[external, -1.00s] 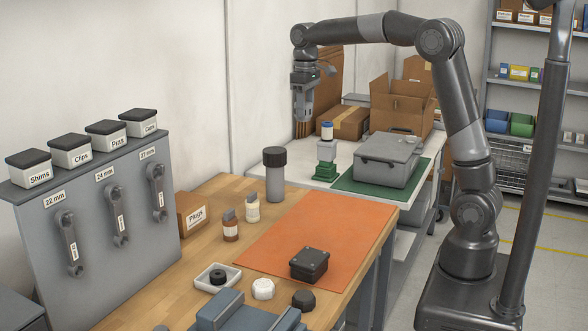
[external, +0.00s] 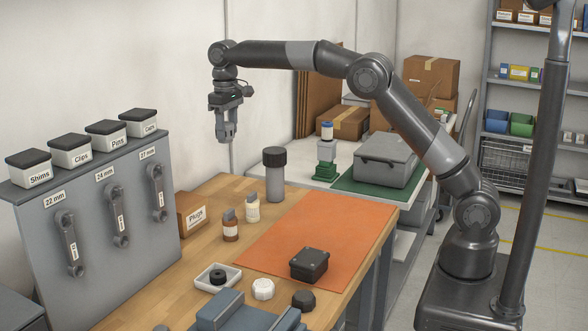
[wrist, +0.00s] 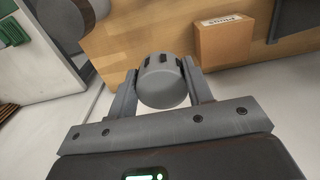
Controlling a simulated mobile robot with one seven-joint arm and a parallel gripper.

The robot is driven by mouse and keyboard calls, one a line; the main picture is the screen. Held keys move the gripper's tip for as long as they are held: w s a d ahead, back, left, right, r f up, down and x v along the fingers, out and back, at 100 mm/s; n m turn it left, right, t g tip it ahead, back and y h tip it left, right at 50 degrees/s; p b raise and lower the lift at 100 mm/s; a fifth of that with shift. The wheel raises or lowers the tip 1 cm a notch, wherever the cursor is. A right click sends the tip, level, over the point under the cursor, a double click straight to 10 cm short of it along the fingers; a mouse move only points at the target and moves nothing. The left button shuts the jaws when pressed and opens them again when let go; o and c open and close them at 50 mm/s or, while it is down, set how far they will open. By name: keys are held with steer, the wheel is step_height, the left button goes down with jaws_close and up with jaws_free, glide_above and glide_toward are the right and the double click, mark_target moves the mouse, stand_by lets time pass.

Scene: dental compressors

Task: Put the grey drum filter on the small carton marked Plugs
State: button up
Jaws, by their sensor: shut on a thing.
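My gripper (external: 227,135) is in the air above the far end of the wooden bench in the external view. In the wrist view my gripper (wrist: 162,88) is shut on the grey drum filter (wrist: 161,84), a short round grey body between the two fingers. In the external view the filter is hard to tell apart from the fingers. The small brown carton marked Plugs (external: 192,215) stands on the bench beside the grey tool panel, below and left of my gripper. The carton also shows in the wrist view (wrist: 224,44), ahead and to the right, apart from the filter.
A grey bottle with a black cap (external: 275,175) stands right of the carton. An orange mat (external: 318,237) covers the bench's right side.

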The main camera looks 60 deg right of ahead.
step_height(320, 180, down, 2)
steer(key=shift+f, duration=0.1)
steer(key=shift+a+f, duration=0.2)
steer(key=shift+f, duration=0.15)
glide_above(198, 199)
step_height(198, 199, down, 7)
steer(key=shift+r, duration=0.1)
steer(key=shift+a+f, duration=0.1)
steer(key=shift+f, duration=2)
steer(key=shift+f, duration=0.2)
steer(key=o, duration=1)
